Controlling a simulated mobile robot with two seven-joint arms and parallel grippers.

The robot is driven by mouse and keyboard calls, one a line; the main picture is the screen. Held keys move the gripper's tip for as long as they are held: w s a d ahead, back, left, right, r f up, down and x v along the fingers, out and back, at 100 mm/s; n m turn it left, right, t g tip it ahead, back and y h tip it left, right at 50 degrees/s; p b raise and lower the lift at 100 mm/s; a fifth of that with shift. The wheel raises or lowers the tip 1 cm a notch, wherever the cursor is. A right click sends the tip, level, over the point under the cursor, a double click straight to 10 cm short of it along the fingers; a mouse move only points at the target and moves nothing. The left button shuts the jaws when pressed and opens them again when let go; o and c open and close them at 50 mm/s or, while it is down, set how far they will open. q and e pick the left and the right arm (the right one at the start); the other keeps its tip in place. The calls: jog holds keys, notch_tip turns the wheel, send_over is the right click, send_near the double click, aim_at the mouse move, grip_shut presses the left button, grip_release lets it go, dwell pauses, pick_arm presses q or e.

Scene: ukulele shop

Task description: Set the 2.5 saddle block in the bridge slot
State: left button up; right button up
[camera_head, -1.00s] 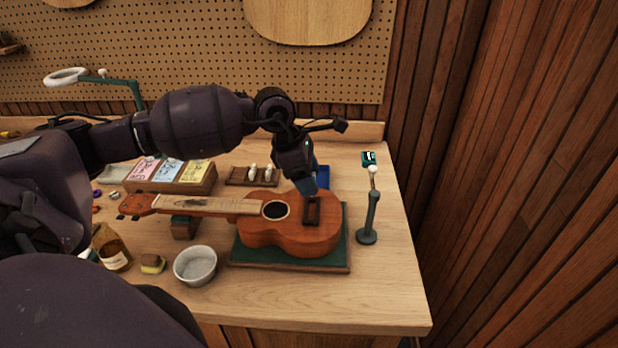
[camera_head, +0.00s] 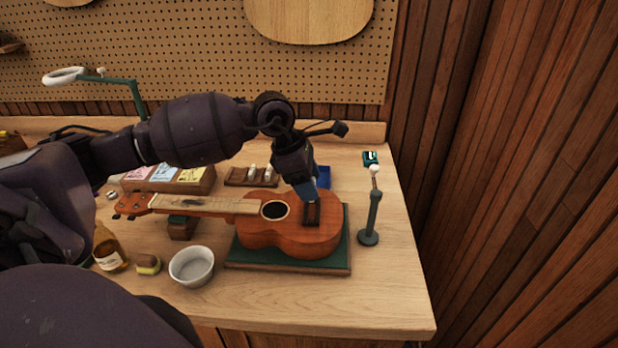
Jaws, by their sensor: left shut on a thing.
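A brown ukulele (camera_head: 266,238) lies face up on a green mat (camera_head: 340,258), its neck to the left. Its dark bridge (camera_head: 313,217) is on the right part of the body. My left gripper (camera_head: 311,200) points down at the bridge's far end and is shut. The saddle block in its fingers is too small and hidden to make out, and the slot is partly covered by the fingers. A dark wooden rack (camera_head: 240,177) behind the ukulele holds a few small white blocks (camera_head: 268,172). My right gripper is not in view.
A green stand (camera_head: 371,222) with a small gauge-like top is right of the ukulele. A white bowl (camera_head: 191,267), sponge (camera_head: 148,264) and bottle (camera_head: 110,250) stand front left. A blue tray (camera_head: 324,178) is behind the gripper. The front right bench is clear.

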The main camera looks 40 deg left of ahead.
aim_at(315, 212)
pick_arm(q)
jog(key=shift+f, duration=0.8)
jog(key=shift+f+b, duration=0.5)
jog(key=shift+f, duration=0.1)
jog(key=shift+f+b, duration=0.55)
jog(key=shift+f, duration=0.5)
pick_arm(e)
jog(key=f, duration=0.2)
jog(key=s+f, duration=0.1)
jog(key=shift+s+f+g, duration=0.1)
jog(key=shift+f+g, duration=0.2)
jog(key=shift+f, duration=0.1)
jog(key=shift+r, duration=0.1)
pick_arm(q)
jog(key=shift+f, duration=0.1)
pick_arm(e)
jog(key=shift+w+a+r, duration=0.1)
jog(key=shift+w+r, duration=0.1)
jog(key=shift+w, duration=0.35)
pick_arm(q)
jog(key=shift+s, duration=0.1)
